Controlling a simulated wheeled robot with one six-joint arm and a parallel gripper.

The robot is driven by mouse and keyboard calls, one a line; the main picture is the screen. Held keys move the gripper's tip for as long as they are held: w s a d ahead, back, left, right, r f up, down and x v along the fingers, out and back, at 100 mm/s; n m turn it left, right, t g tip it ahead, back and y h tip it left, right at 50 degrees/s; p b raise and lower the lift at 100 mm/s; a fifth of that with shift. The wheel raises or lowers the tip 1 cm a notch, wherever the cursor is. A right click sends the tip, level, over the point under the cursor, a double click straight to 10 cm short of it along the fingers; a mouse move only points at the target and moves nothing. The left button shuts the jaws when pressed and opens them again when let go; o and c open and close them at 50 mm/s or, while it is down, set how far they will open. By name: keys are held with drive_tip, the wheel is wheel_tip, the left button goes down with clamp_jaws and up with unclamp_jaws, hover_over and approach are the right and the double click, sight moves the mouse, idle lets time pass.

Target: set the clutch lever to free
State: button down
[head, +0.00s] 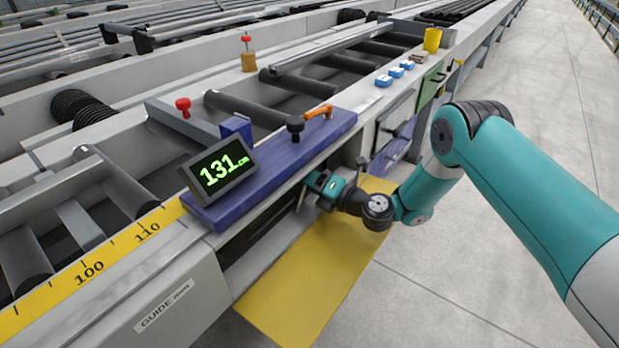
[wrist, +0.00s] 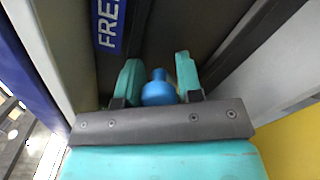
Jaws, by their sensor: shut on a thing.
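My gripper (head: 324,186) is at the front opening of the table, under the purple panel. In the wrist view my gripper (wrist: 159,85) has its two teal fingers on either side of a round blue knob (wrist: 158,91), which looks like the end of the clutch lever. The fingers are shut on the knob. A blue label (wrist: 110,22) with white letters, reading "FRE" and cut off, is on the wall beyond and to the left of the knob. The lever's shaft is hidden. In the head view the knob is hidden by my gripper.
The purple panel (head: 275,165) above carries a display (head: 218,172) reading 131 cm, a black knob (head: 295,124) and an orange handle (head: 318,111). A yellow plate (head: 300,290) lies below my gripper. Dark rails flank my fingers in the wrist view. The grey floor at right is clear.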

drive_tip(key=shift+s+a+f, duration=0.1)
drive_tip(key=shift+s, duration=0.05)
drive_tip(key=c, duration=0.9)
unclamp_jaws()
drive_tip(key=shift+o, duration=0.4)
